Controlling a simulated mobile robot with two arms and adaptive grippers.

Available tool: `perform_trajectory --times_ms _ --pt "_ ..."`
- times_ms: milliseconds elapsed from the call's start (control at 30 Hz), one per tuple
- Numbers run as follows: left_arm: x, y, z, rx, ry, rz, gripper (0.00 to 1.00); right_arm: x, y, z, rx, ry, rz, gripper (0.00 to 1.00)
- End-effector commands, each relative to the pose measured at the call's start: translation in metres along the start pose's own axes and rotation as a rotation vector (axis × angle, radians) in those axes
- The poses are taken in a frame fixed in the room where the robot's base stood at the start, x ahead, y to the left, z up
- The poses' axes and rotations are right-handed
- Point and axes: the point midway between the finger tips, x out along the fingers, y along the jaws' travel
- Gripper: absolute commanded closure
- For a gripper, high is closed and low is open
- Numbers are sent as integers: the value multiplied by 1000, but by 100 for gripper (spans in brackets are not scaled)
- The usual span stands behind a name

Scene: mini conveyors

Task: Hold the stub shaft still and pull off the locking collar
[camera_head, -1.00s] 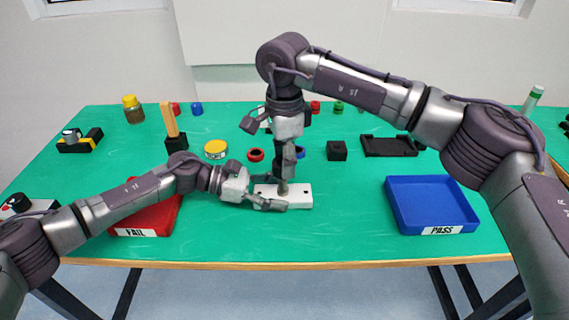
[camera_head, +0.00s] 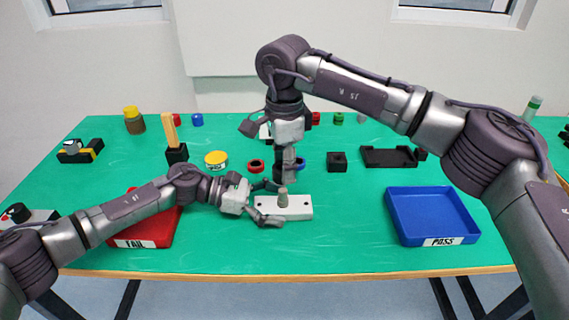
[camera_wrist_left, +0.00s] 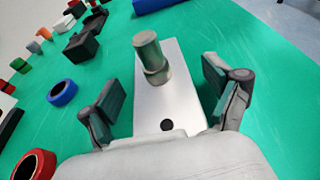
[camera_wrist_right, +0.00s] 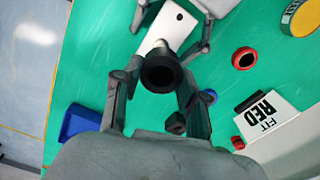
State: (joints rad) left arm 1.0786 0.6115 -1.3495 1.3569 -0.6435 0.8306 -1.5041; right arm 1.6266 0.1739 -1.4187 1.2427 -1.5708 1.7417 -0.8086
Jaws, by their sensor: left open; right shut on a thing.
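The stub shaft (camera_head: 283,199) stands upright on a white plate (camera_head: 299,207), a bare metal stepped cylinder in the left wrist view (camera_wrist_left: 147,50). My left gripper (camera_head: 270,202) is open, its fingers apart on either side of the plate's near end and clear of the shaft. My right gripper (camera_head: 289,178) points down just behind the shaft. It is shut on a dark ring, the locking collar (camera_wrist_right: 160,74), which is off the shaft. In the head view the collar is hidden by the fingers.
The red FAIL tray (camera_head: 150,234) lies left under my left arm, and the blue PASS tray (camera_head: 432,220) lies right. Behind are a red ring (camera_head: 253,166), a yellow-lidded tin (camera_head: 216,160) and a black block (camera_head: 337,162). Green mat is free between plate and PASS tray.

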Motion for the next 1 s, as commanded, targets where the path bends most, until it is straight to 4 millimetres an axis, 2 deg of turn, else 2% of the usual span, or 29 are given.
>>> perform_trajectory --times_ms 133,267,500,700,833,1000 --pt "-4 0 0 -1 0 1 11 0 0 0 0 0 0 93" --pt "-22 0 -1 -1 1 3 11 0 0 0 0 0 0 93" --pt "-74 1 -1 -1 1 4 11 0 0 0 0 0 0 93" --pt "-107 0 -1 -2 1 2 11 0 0 0 0 0 0 93" --pt "-117 0 -1 -1 0 0 11 0 0 0 0 0 0 93" --pt "-121 0 0 -1 0 0 11 0 0 0 0 0 0 93"
